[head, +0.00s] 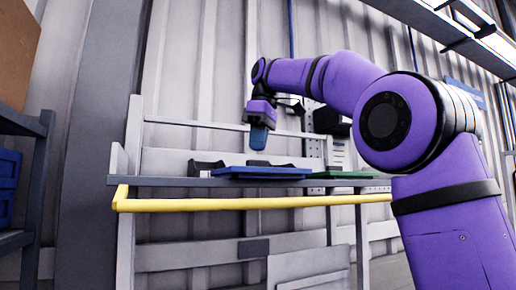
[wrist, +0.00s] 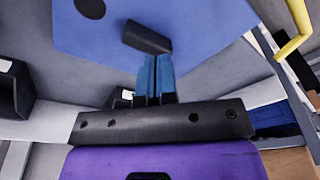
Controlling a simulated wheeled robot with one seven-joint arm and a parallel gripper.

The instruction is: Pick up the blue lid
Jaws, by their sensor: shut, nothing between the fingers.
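The blue lid (head: 262,172) lies flat on the grey workbench (head: 160,181) in the head view, seen nearly edge-on. In the wrist view the blue lid (wrist: 205,45) fills much of the upper picture, with a black block-like handle (wrist: 147,37) on it and a dark round spot near its upper left. My gripper (head: 258,146) points down above the lid, apart from it in the head view. In the wrist view my gripper (wrist: 155,60) has its two blue fingers together, empty, their tips appearing just below the black handle.
A yellow rail (head: 230,203) runs along the bench's front edge. Blue bins (head: 8,180) stand on a shelf at the far left.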

